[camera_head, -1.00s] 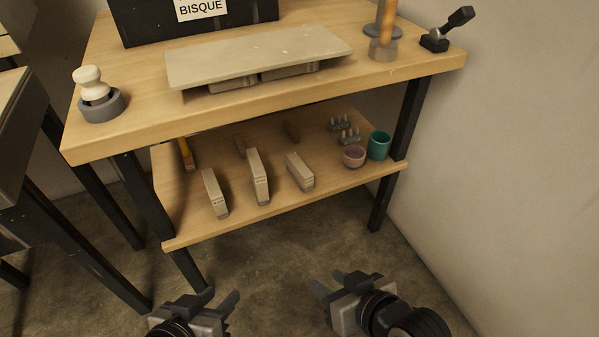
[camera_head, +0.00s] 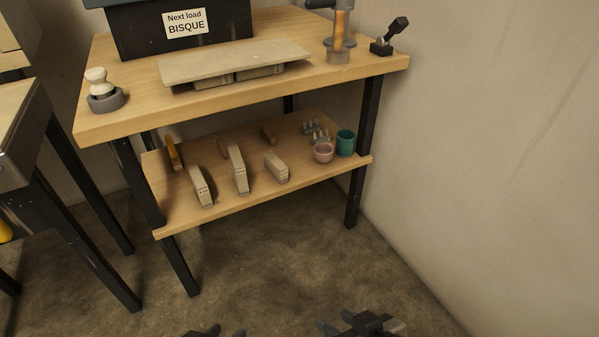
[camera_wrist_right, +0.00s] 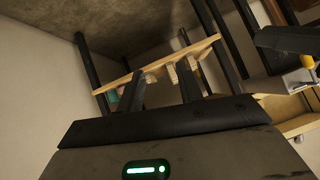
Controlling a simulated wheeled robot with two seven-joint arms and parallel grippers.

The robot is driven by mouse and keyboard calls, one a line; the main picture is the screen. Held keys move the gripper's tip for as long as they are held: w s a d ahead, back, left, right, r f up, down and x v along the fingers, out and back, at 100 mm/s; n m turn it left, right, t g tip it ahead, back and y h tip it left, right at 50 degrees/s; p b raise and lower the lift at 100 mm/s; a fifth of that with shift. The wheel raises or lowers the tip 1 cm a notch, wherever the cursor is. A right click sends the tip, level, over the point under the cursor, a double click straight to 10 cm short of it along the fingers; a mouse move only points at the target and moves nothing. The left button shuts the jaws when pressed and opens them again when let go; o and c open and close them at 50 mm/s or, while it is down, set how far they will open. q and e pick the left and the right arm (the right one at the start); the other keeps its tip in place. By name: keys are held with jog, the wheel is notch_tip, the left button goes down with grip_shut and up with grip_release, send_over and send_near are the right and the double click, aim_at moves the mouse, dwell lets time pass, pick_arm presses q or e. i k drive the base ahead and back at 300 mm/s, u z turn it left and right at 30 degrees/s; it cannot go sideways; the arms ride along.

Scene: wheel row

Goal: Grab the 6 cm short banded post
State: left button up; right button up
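Three pale posts stand in a row near the front of the lower shelf in the head view: a left post (camera_head: 201,187), a taller-looking middle post (camera_head: 239,170) and a right post (camera_head: 277,167) that looks lower. Each has a darker foot. Bands and printed sizes are too small to read, so I cannot tell which is the 6 cm one. My left gripper (camera_head: 226,332) and right gripper (camera_head: 340,326) are at the bottom edge, well short of the shelf. Both have fingers apart. The right one also shows open and empty in the right wrist view (camera_wrist_right: 160,90).
The lower shelf (camera_head: 225,215) also holds small brown pieces behind the posts, a pink cup (camera_head: 323,153), a teal cup (camera_head: 346,142) and grey pronged pieces (camera_head: 316,131). The tabletop (camera_head: 130,115) overhangs it. Dark legs stand at both ends. Floor in front is clear.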

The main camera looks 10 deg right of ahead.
aim_at(278, 170)
jog(key=z, duration=0.85)
jog(key=i, duration=0.9)
jog(key=u, duration=1.7)
